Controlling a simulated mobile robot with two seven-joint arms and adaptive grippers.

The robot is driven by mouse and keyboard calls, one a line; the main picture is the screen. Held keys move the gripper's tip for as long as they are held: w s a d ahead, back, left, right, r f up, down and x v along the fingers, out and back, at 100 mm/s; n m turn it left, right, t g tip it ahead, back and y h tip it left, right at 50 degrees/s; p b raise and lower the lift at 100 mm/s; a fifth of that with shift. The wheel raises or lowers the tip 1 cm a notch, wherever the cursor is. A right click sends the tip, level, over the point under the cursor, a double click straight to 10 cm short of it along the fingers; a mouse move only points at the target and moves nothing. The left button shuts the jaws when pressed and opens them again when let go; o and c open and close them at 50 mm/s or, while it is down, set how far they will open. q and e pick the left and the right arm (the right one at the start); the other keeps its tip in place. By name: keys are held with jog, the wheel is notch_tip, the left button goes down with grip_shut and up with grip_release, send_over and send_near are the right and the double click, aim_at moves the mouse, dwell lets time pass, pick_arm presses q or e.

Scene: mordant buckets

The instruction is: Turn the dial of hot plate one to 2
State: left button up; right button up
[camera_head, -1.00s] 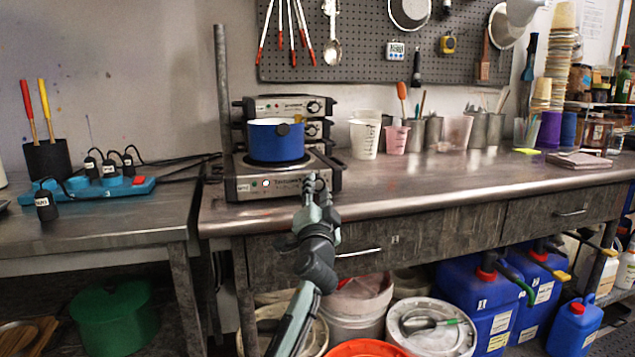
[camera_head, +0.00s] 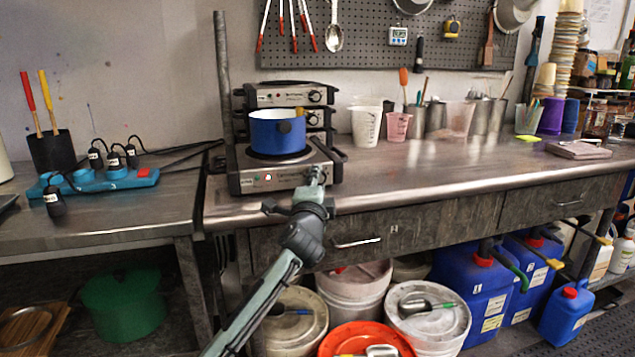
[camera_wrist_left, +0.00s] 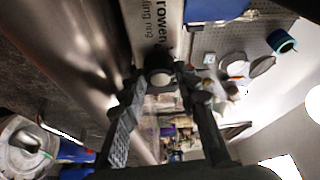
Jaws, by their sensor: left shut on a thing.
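The front hot plate (camera_head: 262,181) stands at the counter's front edge, with a blue pot (camera_head: 276,138) on its heating ring. Its front panel has small indicator lights and a small label that I cannot read. Its dial is at the panel's right end, mostly hidden by my left gripper (camera_head: 315,181) in the head view. In the left wrist view the dark round dial (camera_wrist_left: 158,66) sits between the fingertips of the left gripper (camera_wrist_left: 166,84), which is shut on it. The dial's setting cannot be read. My right gripper is in neither view.
Two more hot plates (camera_head: 290,96) are stacked behind the pot, beside an upright post (camera_head: 223,75). Beakers and cups (camera_head: 366,124) stand to the right. A blue power strip (camera_head: 100,182) lies on the left table. The counter's right front is clear.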

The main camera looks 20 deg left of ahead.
pick_arm(q)
jog(key=shift+f, duration=0.1)
dwell(0.4)
jog(key=o, duration=1.2)
jog(key=shift+c, duration=0.2)
jog(key=shift+s, duration=0.1)
jog(key=v, duration=0.8)
